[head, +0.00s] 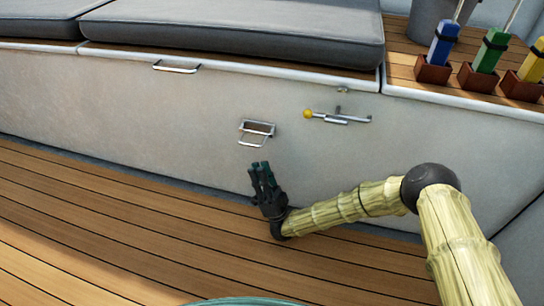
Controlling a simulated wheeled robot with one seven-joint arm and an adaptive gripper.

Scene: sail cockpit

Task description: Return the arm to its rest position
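My arm, with pale bamboo-like links (345,207) and a dark round joint (431,188), reaches in from the lower right in the head view. It is bent at that joint. My gripper (261,168) is dark and points up, in front of the pale locker wall and below a small metal-framed fitting. Its fingers stand close together and small in the picture, so I cannot tell whether they are open or shut. I see no object held in it.
The pale locker front (180,120) carries a handle (176,67), the metal-framed fitting (257,132) and a yellow-knobbed latch (338,117). Grey cushions (235,35) lie on top. Blue, green and yellow handles (490,50) stand in holders at upper right. The plank floor (120,230) is clear at left.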

